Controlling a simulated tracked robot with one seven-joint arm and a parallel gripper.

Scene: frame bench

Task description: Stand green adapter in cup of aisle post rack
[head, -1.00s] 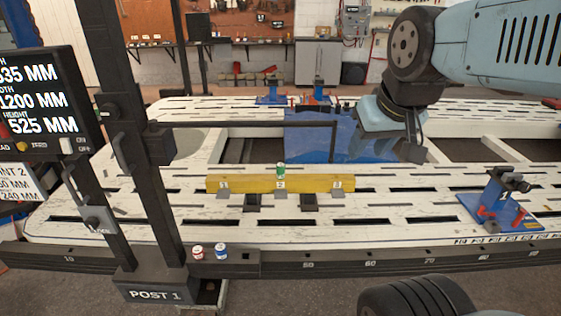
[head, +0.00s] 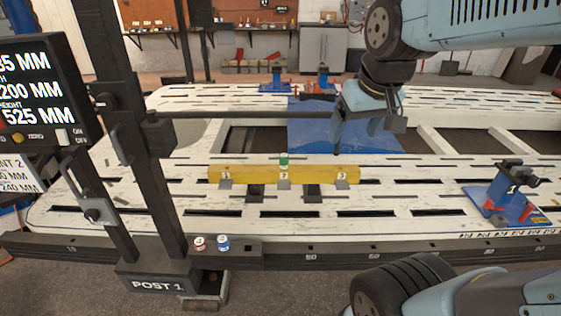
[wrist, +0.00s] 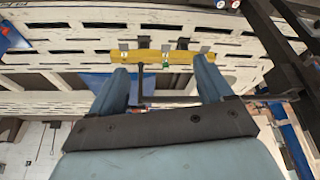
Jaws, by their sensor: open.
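The green adapter (head: 284,160) stands on the yellow beam (head: 320,175) at mark 2. It also shows in the wrist view (wrist: 166,62), well beyond my fingers and between them in the picture. My gripper (head: 365,122) is high above the bench, behind and right of the adapter. In the wrist view its two fingers (wrist: 162,70) are spread with nothing held. The dark rack (head: 235,257) beside the base of POST 1 carries a red-and-white adapter (head: 199,243) and a blue-and-white adapter (head: 222,242). A small dark opening (head: 247,247) lies right of them.
A black gauge bar (head: 250,114) reaches from POST 1 (head: 155,180) toward my gripper, with a pointer hanging at its end. In the wrist view this bar (wrist: 260,98) crosses near my fingers. A blue clamp stand (head: 503,200) is at right.

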